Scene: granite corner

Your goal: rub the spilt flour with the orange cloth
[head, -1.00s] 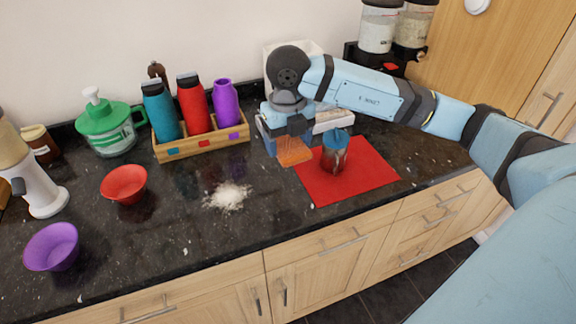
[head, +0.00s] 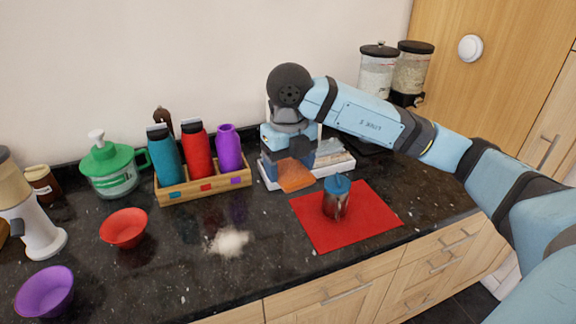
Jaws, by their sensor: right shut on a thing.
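The spilt flour (head: 228,241) is a white patch on the dark granite counter, left of the red mat. The orange cloth (head: 295,175) hangs below my right gripper (head: 291,157), which is shut on it. The fingertips are partly hidden by the cloth and the gripper body. The cloth is behind and to the right of the flour, apart from it, in front of a white tray near the wall. It appears to be above the counter. My left gripper is not in view.
A wooden rack (head: 220,186) with bottles stands behind the flour. A red bowl (head: 124,228) and purple bowl (head: 45,292) are to the left. Counter around the flour is clear.

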